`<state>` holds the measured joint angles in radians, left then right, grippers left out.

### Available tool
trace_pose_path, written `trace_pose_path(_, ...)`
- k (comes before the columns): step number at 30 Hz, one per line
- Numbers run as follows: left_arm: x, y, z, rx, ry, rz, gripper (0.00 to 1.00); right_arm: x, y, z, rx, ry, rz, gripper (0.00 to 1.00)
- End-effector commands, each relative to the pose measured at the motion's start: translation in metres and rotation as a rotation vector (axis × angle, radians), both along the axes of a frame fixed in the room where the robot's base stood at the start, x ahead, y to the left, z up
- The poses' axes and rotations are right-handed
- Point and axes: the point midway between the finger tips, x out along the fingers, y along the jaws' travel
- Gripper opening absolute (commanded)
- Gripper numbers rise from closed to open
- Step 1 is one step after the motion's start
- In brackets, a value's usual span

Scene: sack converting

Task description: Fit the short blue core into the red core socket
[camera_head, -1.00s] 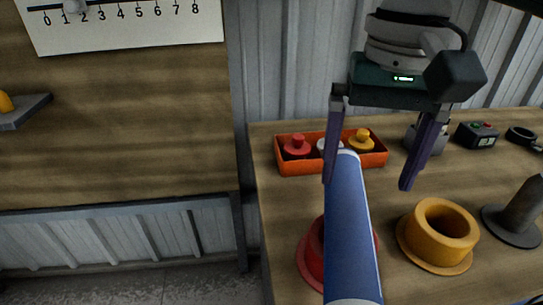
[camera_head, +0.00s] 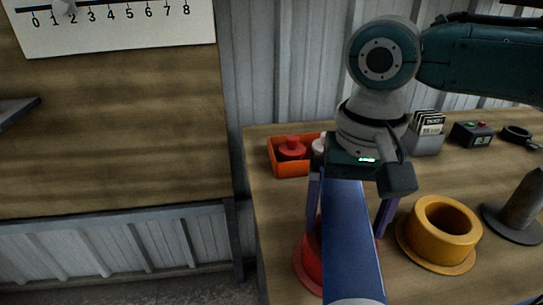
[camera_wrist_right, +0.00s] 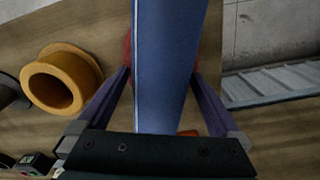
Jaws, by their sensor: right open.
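The blue core (camera_head: 350,245) is a long tube that widens toward the bottom edge of the head view. It covers much of the red core socket (camera_head: 308,268), and I cannot tell whether its end sits in the socket. My right gripper (camera_head: 347,234) is open, with one finger on each side of the core. In the right wrist view, the core (camera_wrist_right: 170,65) runs up between the two spread fingers, with gaps beside it. A bit of the red socket (camera_wrist_right: 127,48) shows behind the core there. My left gripper is not in view.
A yellow flanged socket (camera_head: 437,240) stands just right of the red one, with a grey cone (camera_head: 522,200) beyond it. Behind are an orange tray (camera_head: 285,169) with a red knobbed piece, a card holder (camera_head: 427,140) and a button box (camera_head: 471,134).

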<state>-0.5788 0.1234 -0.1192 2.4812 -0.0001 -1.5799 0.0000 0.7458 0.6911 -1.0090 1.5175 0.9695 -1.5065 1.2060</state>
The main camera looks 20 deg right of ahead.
Motion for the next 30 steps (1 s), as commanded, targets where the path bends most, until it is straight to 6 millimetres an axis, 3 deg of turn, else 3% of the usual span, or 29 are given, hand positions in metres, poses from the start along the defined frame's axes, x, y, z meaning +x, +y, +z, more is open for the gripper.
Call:
trace_pose_path(2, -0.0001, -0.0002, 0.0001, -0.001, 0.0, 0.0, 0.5, 0.0, 0.0002, 0.0004, 0.0, 0.0, 0.0, 1.0)
trace_pose_path(27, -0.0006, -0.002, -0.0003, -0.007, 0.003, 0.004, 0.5, 0.0, 0.0002, 0.0009, 0.001, -0.001, 0.001, 0.06)
trace_pose_path(30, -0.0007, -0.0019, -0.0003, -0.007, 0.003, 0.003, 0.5, 0.0001, 0.0002, 0.0009, 0.0, 0.0, 0.001, 0.0)
